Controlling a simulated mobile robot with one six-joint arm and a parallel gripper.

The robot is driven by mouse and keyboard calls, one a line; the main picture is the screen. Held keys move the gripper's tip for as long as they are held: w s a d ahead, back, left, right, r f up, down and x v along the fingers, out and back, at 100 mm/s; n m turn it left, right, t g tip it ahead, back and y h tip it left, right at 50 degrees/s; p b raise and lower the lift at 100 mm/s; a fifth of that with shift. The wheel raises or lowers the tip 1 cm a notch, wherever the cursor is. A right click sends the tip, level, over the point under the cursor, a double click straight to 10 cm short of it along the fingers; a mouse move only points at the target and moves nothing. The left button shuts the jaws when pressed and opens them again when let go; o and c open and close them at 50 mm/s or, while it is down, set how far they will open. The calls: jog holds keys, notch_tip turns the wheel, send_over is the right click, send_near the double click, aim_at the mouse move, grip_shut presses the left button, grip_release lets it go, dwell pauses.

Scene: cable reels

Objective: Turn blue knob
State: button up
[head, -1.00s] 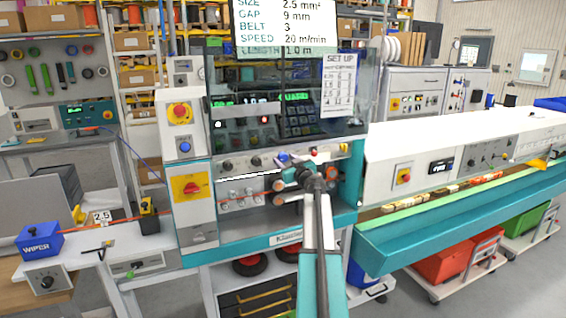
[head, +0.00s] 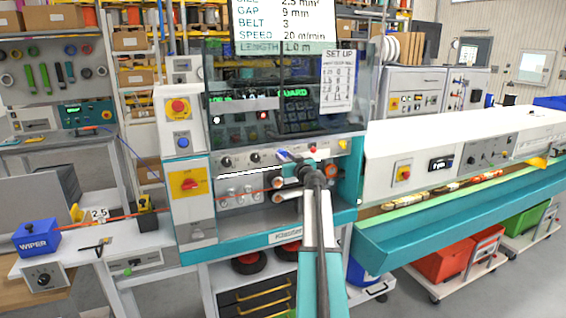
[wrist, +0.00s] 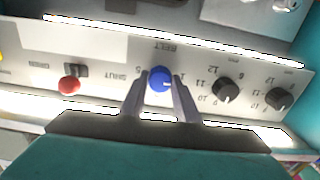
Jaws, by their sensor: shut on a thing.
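The blue knob (wrist: 160,78) sits on the pale control panel under an upside-down BELT label in the wrist view. It has a white pointer mark. My gripper (wrist: 160,92) has one finger on each side of the knob and is shut on it. In the head view the blue knob (head: 282,155) shows small on the strip below the machine's window, with my gripper (head: 294,161) at it. My arm hides part of the panel there.
Two black knobs (wrist: 227,90) (wrist: 279,98) stand on one side of the blue knob, and a red button (wrist: 69,85) on the other. A clear guard (head: 290,95) hangs above the strip. A red-and-yellow switch (head: 189,184) is at the left.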

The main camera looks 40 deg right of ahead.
jog(key=m+b, duration=0.2)
jog(key=m, duration=0.4)
jog(key=m+b, duration=0.2)
jog(key=m, duration=0.4)
jog(key=m+b, duration=0.2)
jog(key=m, duration=0.4)
jog(key=shift+w+a+r, duration=0.2)
jog(key=shift+w+r, duration=0.05)
dwell(0.6)
jog(key=o, duration=1)
jog(key=shift+w+f, duration=0.1)
jog(key=shift+o, duration=0.2)
jog(key=shift+d, duration=0.1)
jog(key=shift+s+f, duration=0.1)
jog(key=shift+s, duration=0.15)
